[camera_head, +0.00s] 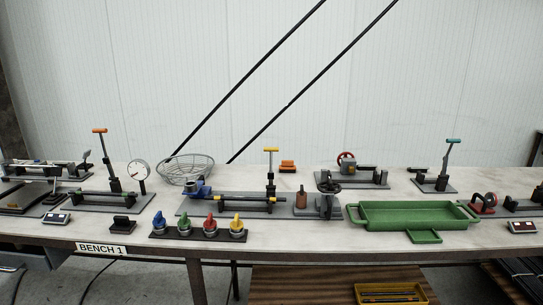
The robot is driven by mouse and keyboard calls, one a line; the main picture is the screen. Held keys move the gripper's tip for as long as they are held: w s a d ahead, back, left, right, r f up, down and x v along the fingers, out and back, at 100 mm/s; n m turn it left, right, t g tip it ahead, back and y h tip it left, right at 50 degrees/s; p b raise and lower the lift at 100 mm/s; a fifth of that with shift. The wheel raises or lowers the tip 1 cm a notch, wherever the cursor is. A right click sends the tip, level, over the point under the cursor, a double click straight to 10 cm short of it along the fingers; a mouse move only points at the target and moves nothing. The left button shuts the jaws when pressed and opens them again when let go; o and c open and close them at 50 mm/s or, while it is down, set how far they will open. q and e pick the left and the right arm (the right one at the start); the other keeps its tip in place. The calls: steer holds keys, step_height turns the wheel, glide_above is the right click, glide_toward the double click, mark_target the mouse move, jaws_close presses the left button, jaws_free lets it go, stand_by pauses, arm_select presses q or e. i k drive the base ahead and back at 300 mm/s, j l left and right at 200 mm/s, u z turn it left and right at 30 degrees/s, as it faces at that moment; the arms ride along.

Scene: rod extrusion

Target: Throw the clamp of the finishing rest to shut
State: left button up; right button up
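Three upright clamp levers stand on the bench. One has an orange handle (99,131) at the left, beside a dial gauge. One has a yellow handle (271,150) in the middle, behind a long bed with a dark bar. One has a teal handle (453,140) at the right and leans slightly to the right. I cannot tell from any label which belongs to the finishing rest. All three handles stand up above their bases. Neither of my grippers is in view.
The bench (290,246) also carries a green tray (412,217), a wire basket (186,170), a row of coloured knobs (197,225), a dial gauge (139,171) and a handwheel unit (347,160). Bare bench shows along the front edge and right of the basket.

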mark_target(270, 149)
steer(key=i+j, duration=0.25)
steer(key=j, duration=0.15)
steer(key=i+j, duration=0.2)
steer(key=j, duration=0.25)
steer(key=i+j, duration=0.25)
steer(key=j, duration=0.15)
